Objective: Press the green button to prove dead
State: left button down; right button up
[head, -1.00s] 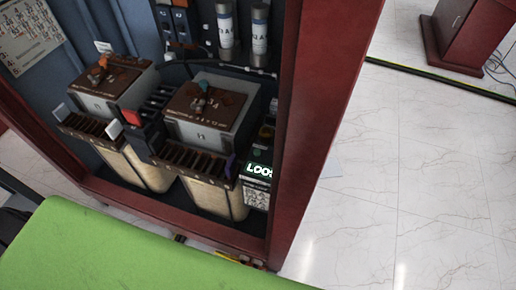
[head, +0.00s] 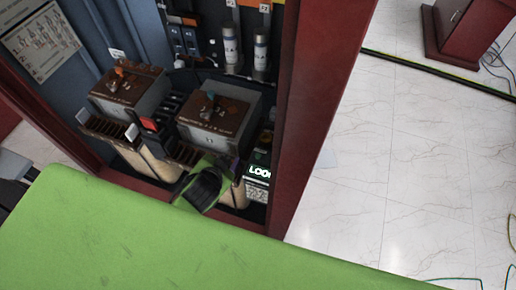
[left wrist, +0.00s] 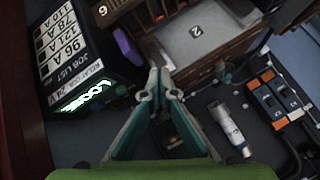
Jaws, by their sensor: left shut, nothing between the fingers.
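My left gripper (head: 205,187) is in front of the open red cabinet, before the lower part of the right-hand transformer (head: 218,115). In the left wrist view the teal fingers (left wrist: 160,82) meet at their tips, shut and empty. The lit display box (head: 257,180) stands just right of the gripper in the head view; it also shows in the left wrist view (left wrist: 88,92), left of the fingers. I cannot clearly make out a green button in either view. Part of the area behind the gripper is hidden. My right gripper is out of view.
The red cabinet post (head: 305,150) borders the opening on the right. A second transformer (head: 128,95) stands at left. Two white cylinders (head: 246,48) are mounted at the back. A red pedestal (head: 463,35) stands far right on open tiled floor.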

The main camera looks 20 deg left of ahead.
pick_arm(q)
jog(key=w+d+r+m+t+h, duration=0.2)
jog(key=w+d+r+m+t, duration=0.15)
jog(key=r, duration=0.25)
jog(key=w+d+r+m+t+h+p, duration=0.1)
jog(key=w+d+r+m+t+h, duration=0.15)
jog(key=w+r, duration=0.3)
jog(key=w+d+r+m+t+h, duration=0.1)
jog(key=w+d+r+m+t, duration=0.1)
jog(key=w+r+m, duration=0.35)
jog(key=s+d+r+m+g+h, duration=0.25)
jog(key=d+r+m+h, duration=0.25)
jog(key=d+m+h, duration=0.3)
jog(key=s+d+f+m+g+p, duration=0.1)
jog(key=s+f+m+g+p, duration=0.15)
jog(key=f+m+g, duration=0.5)
jog(key=s+a+f+m+g+y, duration=0.1)
jog(key=s+a+f+m+y, duration=0.1)
jog(key=a+f+m+y, duration=0.2)
jog(key=a+f+m, duration=0.1)
jog(key=a+f, duration=0.2)
jog(key=a, duration=0.2)
jog(key=shift+s+f+y+b, duration=0.15)
jog(key=shift+y+b, duration=0.1)
jog(key=shift+b, duration=0.15)
